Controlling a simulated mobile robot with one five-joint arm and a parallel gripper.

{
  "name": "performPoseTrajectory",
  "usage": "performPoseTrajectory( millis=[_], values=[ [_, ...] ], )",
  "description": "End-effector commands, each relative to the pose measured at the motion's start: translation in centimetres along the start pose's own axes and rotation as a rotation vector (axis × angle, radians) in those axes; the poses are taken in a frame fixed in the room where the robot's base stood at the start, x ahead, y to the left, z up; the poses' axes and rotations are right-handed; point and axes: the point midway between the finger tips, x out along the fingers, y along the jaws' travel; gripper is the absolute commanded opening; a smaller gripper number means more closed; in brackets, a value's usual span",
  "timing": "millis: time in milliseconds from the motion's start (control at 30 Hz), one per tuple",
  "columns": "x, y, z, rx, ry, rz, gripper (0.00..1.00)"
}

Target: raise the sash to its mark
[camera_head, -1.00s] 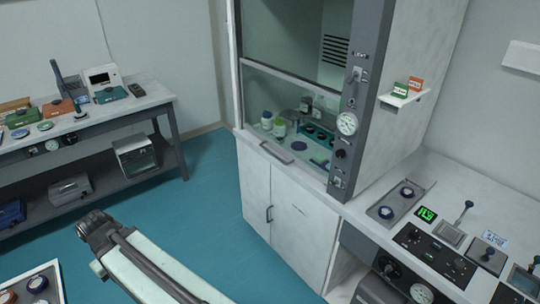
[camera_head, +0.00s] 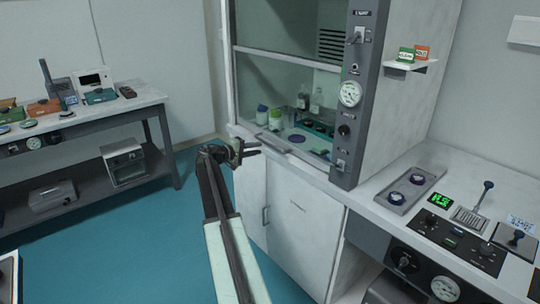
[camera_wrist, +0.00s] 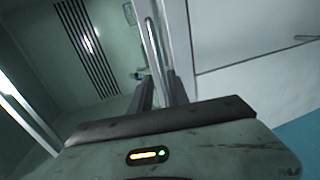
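The fume hood's glass sash (camera_head: 275,82) is low, with a horizontal bar across the pane's upper part. A grey pull handle (camera_head: 283,143) runs along its bottom edge, just above the white cabinet. I cannot make out the height mark.
Bottles (camera_head: 268,117) and a dark tray (camera_head: 318,130) stand inside the hood. The grey control post (camera_head: 350,100) with a gauge borders the opening on the right. A bench with controls (camera_head: 450,215) is at right, a side table (camera_head: 85,122) at left. Blue floor is clear between.

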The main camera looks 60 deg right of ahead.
Motion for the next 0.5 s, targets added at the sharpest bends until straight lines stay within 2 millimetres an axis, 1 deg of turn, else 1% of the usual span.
performPoseTrajectory(
  millis=[67,167,267,500],
  values=[
    [0.0,0.1,0.0,0.000,0.000,0.000,0.22],
    [0.6,0.1,0.0,0.001,-0.001,-0.001,0.22],
    [1.9,0.0,0.1,0.001,-0.003,-0.002,0.22],
    [6.3,-0.1,0.0,0.002,-0.002,-0.003,0.22]
  ],
)
